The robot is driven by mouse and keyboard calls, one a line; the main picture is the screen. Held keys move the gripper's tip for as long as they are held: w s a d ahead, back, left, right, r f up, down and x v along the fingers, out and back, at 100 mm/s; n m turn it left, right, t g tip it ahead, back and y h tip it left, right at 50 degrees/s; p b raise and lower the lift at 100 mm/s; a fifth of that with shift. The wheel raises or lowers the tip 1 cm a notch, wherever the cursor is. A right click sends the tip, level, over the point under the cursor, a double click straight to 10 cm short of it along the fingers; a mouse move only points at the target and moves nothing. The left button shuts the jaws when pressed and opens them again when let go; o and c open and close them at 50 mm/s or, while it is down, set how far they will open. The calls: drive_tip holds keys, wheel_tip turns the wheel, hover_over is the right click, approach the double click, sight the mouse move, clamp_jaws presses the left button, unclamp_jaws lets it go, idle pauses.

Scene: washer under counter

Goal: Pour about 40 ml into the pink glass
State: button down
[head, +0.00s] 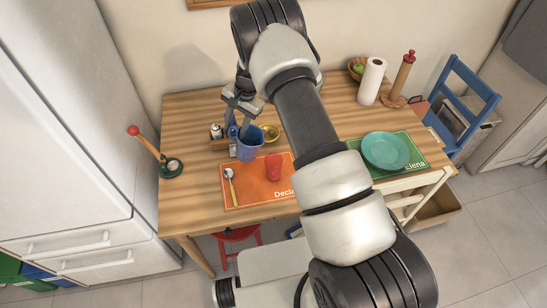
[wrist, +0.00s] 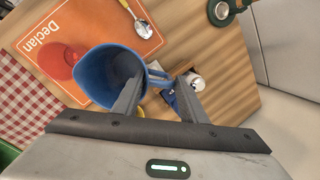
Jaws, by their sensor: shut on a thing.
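A blue jug (head: 250,147) hangs from my gripper (head: 240,107), left of and a little behind the pink glass in the head view. In the wrist view my gripper (wrist: 158,88) is shut on the jug's handle, and the jug (wrist: 88,72) looks at most slightly tilted. I cannot make out the liquid in it or its level. The pink glass (head: 273,168), reddish in colour, stands on the orange "Declan" placemat (head: 255,192). In the wrist view the glass (wrist: 68,55) is partly hidden by the jug. No stream shows between them.
A spoon (head: 231,184) lies on the mat's left. A caddy with small jars (head: 216,132) and a yellow bowl (head: 270,132) stand close to the jug. My arm hides the table's middle.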

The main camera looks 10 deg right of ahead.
drive_tip(key=f+b, duration=0.1)
drive_tip(key=d+f+b, duration=0.1)
drive_tip(key=shift+s+t+y+b, duration=0.35)
drive_tip(key=shift+s+t+y, duration=0.05)
drive_tip(key=shift+t+y, duration=0.7)
drive_tip(key=shift+t, duration=0.1)
drive_tip(key=v, duration=0.2)
drive_tip(key=b+v, duration=0.1)
drive_tip(key=v, duration=0.1)
drive_tip(key=b+v, duration=0.1)
drive_tip(key=v, duration=0.1)
drive_tip(key=shift+s+a+r, duration=0.1)
drive_tip(key=shift+a, duration=0.3)
drive_tip(key=s+t+y+b, duration=0.1)
drive_tip(key=b, duration=0.3)
drive_tip(key=s+d+r+y+b, duration=0.1)
drive_tip(key=b, duration=0.3)
drive_tip(key=s+d+r+t+b, duration=0.1)
drive_tip(key=b, duration=0.3)
drive_tip(key=shift+d+n+t+y+b, duration=0.25)
drive_tip(key=shift+n+t+y+b, duration=0.05)
drive_tip(key=shift+y+b, duration=0.1)
drive_tip(key=shift+s+d+r+t+y+b, duration=0.25)
drive_tip(key=shift+d+r+t+y+b, duration=0.1)
drive_tip(key=shift+b, duration=0.75)
drive_tip(key=shift+s+b, duration=0.1)
drive_tip(key=shift+b, duration=0.45)
